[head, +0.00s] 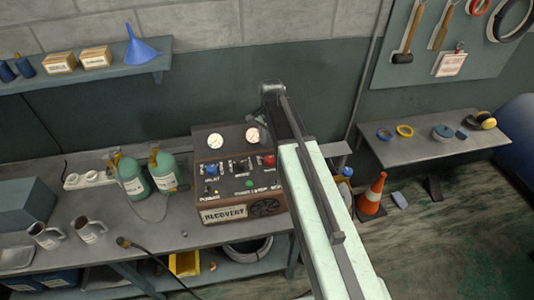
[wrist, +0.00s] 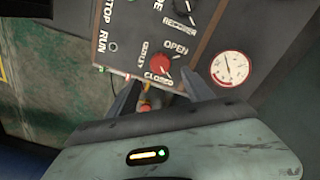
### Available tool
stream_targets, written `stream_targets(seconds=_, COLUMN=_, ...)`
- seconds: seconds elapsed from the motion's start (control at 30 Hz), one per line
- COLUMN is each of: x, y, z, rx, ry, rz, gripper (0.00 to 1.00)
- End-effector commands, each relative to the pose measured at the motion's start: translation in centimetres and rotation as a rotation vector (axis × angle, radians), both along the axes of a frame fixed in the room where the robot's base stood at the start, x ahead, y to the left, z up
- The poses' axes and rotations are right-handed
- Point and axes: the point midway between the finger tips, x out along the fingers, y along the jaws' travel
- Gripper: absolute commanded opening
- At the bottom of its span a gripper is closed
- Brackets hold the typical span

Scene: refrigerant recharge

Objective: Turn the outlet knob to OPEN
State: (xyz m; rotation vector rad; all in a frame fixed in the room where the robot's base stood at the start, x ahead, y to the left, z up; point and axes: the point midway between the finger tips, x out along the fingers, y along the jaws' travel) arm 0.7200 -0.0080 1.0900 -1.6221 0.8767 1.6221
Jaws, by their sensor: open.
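The recovery machine (head: 225,185) stands on the bench in the head view, with its red outlet knob (head: 269,160) at the upper right of the panel, just left of my arm. In the wrist view the red outlet knob (wrist: 159,63) sits between the OPEN and CLOSED labels. Which label it points to is too small to tell. My gripper (wrist: 160,80) is open, with one finger to each side near the knob. I cannot tell whether either finger touches it. In the head view the gripper is hidden.
A dial gauge (wrist: 231,69) is right of the fingers in the wrist view. A blue knob (head: 211,170) is on the panel's left. Two green cylinders (head: 132,182) stand left of the machine. An orange cone (head: 372,195) stands on the floor right of the bench.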

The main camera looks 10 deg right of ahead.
Motion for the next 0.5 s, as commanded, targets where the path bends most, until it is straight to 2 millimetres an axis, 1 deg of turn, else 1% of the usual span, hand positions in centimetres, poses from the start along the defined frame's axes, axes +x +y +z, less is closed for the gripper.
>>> stream_targets(seconds=0.17, x=0.0, y=0.1, z=-1.7, rx=0.000, ry=0.000, rz=0.003, gripper=0.59)
stream_targets(seconds=0.4, x=0.0, y=0.2, z=-5.9, rx=0.000, ry=0.000, rz=0.004, gripper=0.59)
stream_targets(seconds=0.5, x=0.0, y=0.3, z=-7.4, rx=0.000, ry=0.000, rz=0.004, gripper=0.59)
